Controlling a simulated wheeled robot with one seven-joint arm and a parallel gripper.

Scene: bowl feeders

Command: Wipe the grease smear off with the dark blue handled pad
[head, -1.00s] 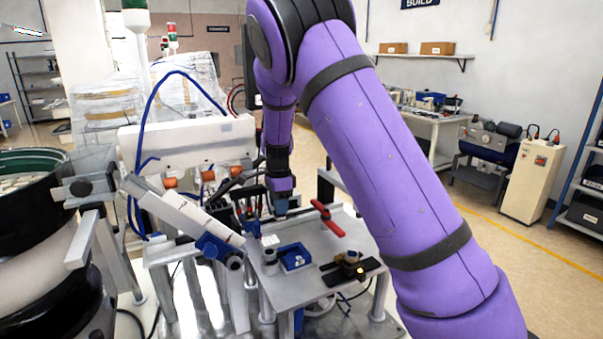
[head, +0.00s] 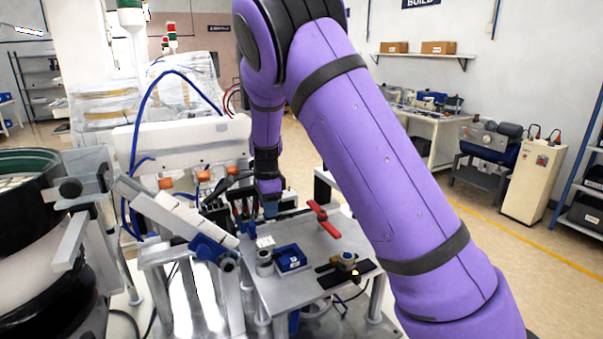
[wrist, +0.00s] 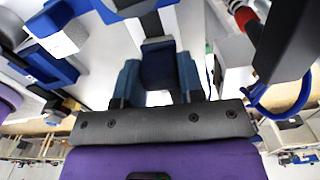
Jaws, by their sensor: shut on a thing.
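My gripper (head: 270,208) points down over the back left part of the metal plate (head: 315,243), left of a red handle. In the wrist view, its blue fingers (wrist: 160,82) are closed on the dark blue handle (wrist: 158,62) of the pad. The handle sits between both fingers. The pad's underside is hidden, and I cannot tell whether it touches the plate. I cannot make out the grease smear in either view.
A blue tray (head: 291,258) and a small grey cylinder (head: 265,262) stand at the plate's front left. A black fixture (head: 345,272) lies front right. The red handle (head: 323,219) is close on the right. A white inclined rail (head: 180,212) is on the left.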

